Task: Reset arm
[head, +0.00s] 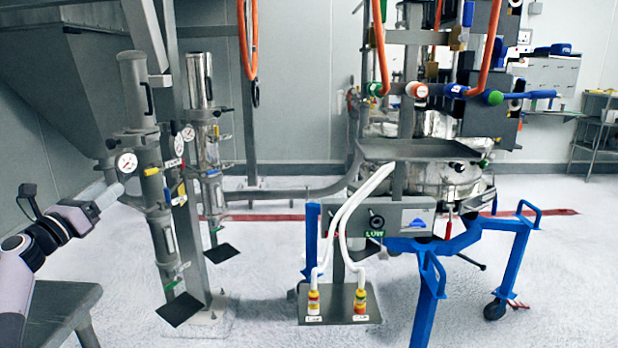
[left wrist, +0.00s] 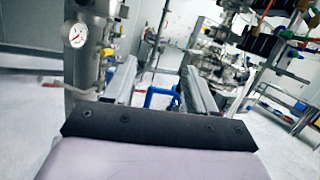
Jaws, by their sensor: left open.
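My left arm comes in from the left edge in the head view. Its gripper (head: 108,193) is raised in the air in front of the steel filter columns (head: 158,190), and I cannot tell in this view how far apart they are. In the left wrist view the two fingers of the left gripper (left wrist: 158,75) stand apart with nothing between them. A pressure gauge (left wrist: 75,35) on a steel column shows to the left of the fingers there. My right gripper is in neither view.
The powder sifter (head: 440,165) stands on a blue wheeled frame (head: 430,270) at the right. A grey plate (head: 340,305) with two white hoses is low in front of it. A grey bench-like surface (head: 65,300) is at lower left. White floor (head: 560,270) is open at far right.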

